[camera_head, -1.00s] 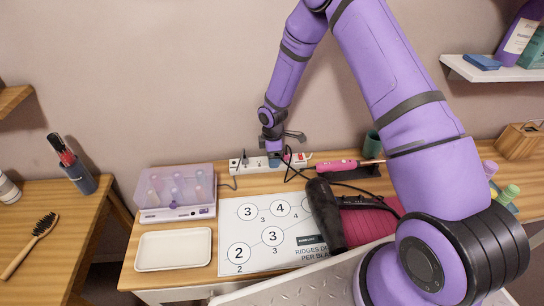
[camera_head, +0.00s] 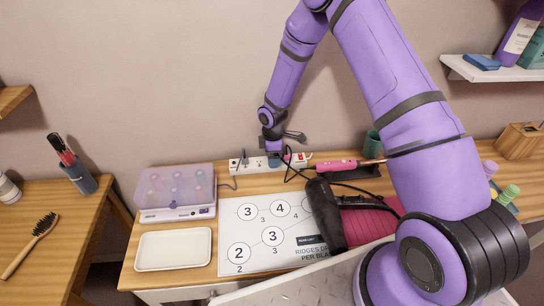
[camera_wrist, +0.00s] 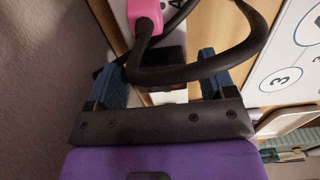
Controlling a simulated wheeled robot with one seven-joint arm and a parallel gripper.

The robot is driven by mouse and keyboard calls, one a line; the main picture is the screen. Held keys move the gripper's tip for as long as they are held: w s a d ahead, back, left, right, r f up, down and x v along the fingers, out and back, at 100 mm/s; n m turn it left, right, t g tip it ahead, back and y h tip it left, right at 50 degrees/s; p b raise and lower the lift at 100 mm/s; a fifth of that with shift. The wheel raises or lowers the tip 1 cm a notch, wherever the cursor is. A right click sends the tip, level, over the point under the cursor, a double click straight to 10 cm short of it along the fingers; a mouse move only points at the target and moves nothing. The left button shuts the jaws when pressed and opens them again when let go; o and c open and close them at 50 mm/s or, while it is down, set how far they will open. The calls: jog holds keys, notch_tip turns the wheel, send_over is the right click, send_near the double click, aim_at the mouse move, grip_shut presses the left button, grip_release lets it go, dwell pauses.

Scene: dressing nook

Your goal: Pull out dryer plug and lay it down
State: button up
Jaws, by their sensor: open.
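My gripper (camera_head: 274,161) is at the white power strip (camera_head: 236,166) at the back of the table. In the wrist view its two blue fingers (camera_wrist: 160,82) are apart. A dark plug-like block (camera_wrist: 172,58) shows between them, partly hidden by a thick black cable. I cannot tell if the fingers touch it or whether it is the dryer's plug. A pink plug (camera_wrist: 145,14) with a black cable sits on the strip just beyond. The black hair dryer (camera_head: 325,212) lies on the table at the front right of the strip.
A pink hot tool (camera_head: 335,166) lies right of the strip. A white tray (camera_head: 173,250), a lidded purple box (camera_head: 177,193) and a numbered mat (camera_head: 235,215) lie to the left. The tray looks empty. Black cables run between strip and dryer.

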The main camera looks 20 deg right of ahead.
jog(key=shift+c, duration=0.2)
jog(key=c, duration=1.2)
jog(key=shift+o, duration=0.2)
jog(key=shift+r, duration=3)
